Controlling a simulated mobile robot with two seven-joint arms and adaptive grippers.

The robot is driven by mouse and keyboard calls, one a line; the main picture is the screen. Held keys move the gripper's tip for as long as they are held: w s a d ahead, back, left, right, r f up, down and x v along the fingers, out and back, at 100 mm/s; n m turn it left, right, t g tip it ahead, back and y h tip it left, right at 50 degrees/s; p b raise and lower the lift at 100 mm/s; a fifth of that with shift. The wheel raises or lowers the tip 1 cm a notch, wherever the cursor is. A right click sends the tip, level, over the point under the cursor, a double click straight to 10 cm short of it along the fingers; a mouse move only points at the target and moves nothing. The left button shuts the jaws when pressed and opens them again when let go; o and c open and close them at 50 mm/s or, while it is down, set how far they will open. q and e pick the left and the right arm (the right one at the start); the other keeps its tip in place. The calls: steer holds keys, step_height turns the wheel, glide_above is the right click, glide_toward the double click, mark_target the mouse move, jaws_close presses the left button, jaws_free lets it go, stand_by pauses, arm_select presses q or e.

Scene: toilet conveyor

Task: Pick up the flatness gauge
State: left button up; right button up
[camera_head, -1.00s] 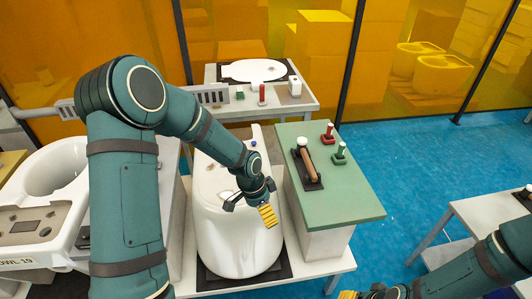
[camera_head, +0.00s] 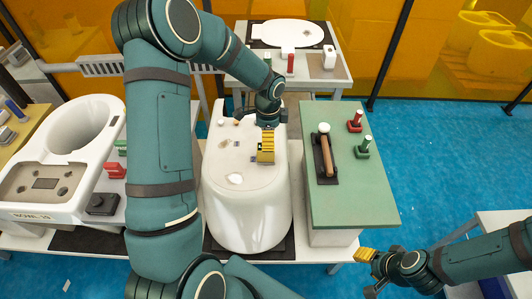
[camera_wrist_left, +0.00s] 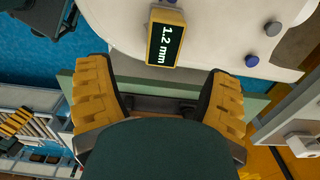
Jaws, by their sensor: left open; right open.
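The flatness gauge (camera_wrist_left: 166,38) is a small yellow block with a dark screen reading "1.2 mm" in the left wrist view. It rests on a white toilet bowl, just beyond my open left fingers (camera_wrist_left: 160,95), and is not between them. In the head view my left gripper (camera_head: 266,146) is over the top of the white toilet bowl (camera_head: 245,205), and its yellow fingers hide much of the gauge's area. My right gripper (camera_head: 369,272) is open and empty at the lower right, away from the bowl.
A green-topped table (camera_head: 345,205) right of the bowl holds a wooden-handled tool (camera_head: 326,155), a red stamp-like item (camera_head: 355,121) and a green one (camera_head: 363,148). Another bowl (camera_head: 75,150) stands at left. A rear table (camera_head: 318,70) carries a white seat lid (camera_head: 285,33).

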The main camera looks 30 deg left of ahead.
arm_select(q)
steer(key=shift+a+f, duration=0.25)
steer(key=shift+f, duration=1.45)
steer(key=shift+a+f, duration=0.2)
steer(key=shift+f, duration=1.45)
steer(key=shift+c, duration=0.3)
jaws_close()
